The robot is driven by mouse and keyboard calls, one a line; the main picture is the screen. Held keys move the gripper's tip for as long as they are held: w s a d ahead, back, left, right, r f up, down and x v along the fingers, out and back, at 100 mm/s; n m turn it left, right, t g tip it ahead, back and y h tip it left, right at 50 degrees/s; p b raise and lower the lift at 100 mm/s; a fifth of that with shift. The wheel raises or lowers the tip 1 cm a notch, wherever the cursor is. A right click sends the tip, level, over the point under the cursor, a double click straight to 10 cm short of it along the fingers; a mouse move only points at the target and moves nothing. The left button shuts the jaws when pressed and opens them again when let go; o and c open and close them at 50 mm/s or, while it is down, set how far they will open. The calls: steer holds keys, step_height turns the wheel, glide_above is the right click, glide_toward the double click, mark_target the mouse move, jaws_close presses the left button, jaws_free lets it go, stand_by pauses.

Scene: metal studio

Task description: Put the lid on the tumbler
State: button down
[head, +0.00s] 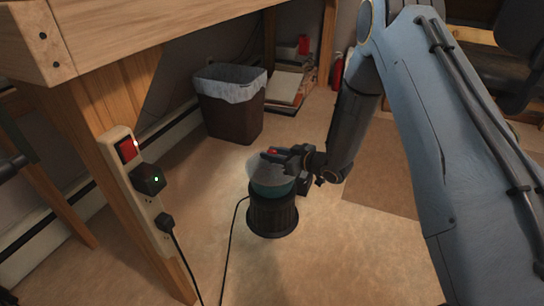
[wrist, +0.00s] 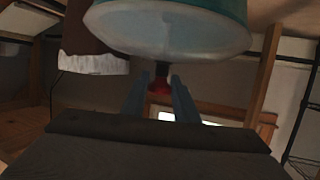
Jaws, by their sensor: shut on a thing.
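The teal tumbler (head: 272,188) stands on a dark ribbed round stand (head: 272,217) on the floor. The lid (head: 262,168) is a pale, see-through disc with a red knob, and it covers the tumbler's mouth in the head view. My gripper (head: 277,153) is shut on the red knob, reaching in from the right. The wrist view is upside down: the gripper (wrist: 159,92) has its two fingers on either side of the knob, with the lid (wrist: 165,32) and teal tumbler (wrist: 235,8) above. I cannot tell whether the lid's rim touches the tumbler all round.
A wooden bench (head: 110,35) with a power strip (head: 134,185) stands at left. A black cord (head: 231,245) runs on the floor beside the stand. A brown lined bin (head: 231,110) and some books (head: 284,88) stand behind. The floor in front is clear.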

steer(key=shift+r, duration=0.1)
steer(key=c, duration=1.4)
jaws_free()
